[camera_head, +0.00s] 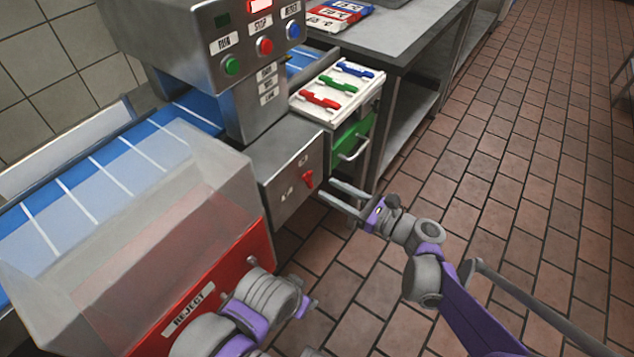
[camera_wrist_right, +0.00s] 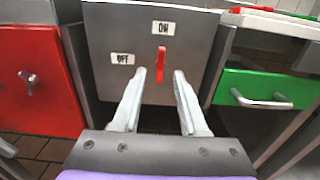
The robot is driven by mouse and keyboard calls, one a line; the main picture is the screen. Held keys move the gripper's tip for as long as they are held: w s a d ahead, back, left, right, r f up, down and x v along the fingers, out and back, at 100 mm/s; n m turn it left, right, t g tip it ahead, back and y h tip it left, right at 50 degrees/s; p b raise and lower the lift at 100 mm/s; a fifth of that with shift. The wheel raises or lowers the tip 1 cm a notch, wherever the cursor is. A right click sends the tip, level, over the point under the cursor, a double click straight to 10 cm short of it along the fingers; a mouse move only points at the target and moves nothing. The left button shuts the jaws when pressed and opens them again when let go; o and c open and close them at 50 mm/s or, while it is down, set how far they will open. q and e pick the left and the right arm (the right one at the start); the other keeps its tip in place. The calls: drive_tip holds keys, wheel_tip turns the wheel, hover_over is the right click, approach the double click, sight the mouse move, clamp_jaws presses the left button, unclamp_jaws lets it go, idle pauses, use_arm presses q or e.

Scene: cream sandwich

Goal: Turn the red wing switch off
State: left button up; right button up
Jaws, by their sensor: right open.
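The red wing switch (camera_head: 308,179) is on the front of a grey metal box (camera_head: 281,190) beside the conveyor. In the right wrist view the red wing switch (camera_wrist_right: 160,64) stands upright below the ON label (camera_wrist_right: 163,27), with the OFF label (camera_wrist_right: 123,59) to its left. My right gripper (camera_head: 327,189) is open and empty, pointing at the box. In the right wrist view its fingertips (camera_wrist_right: 159,74) are on either side of the switch's lower end in the picture; contact cannot be told. My left arm's links show at the bottom, but its fingers do not.
A red REJECT bin (camera_head: 235,285) with a clear cover stands left of the box. A green drawer (camera_head: 352,137) with a metal handle is to the right, below a white panel with coloured handles (camera_head: 338,85). Open tiled floor (camera_head: 500,190) lies to the right.

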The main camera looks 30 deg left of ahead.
sight(313, 180)
drive_tip(key=a, duration=0.5)
drive_tip(key=shift+w+a+b, duration=0.2)
drive_tip(key=shift+w+b, duration=0.05)
drive_tip(key=shift+b, duration=0.05)
clamp_jaws()
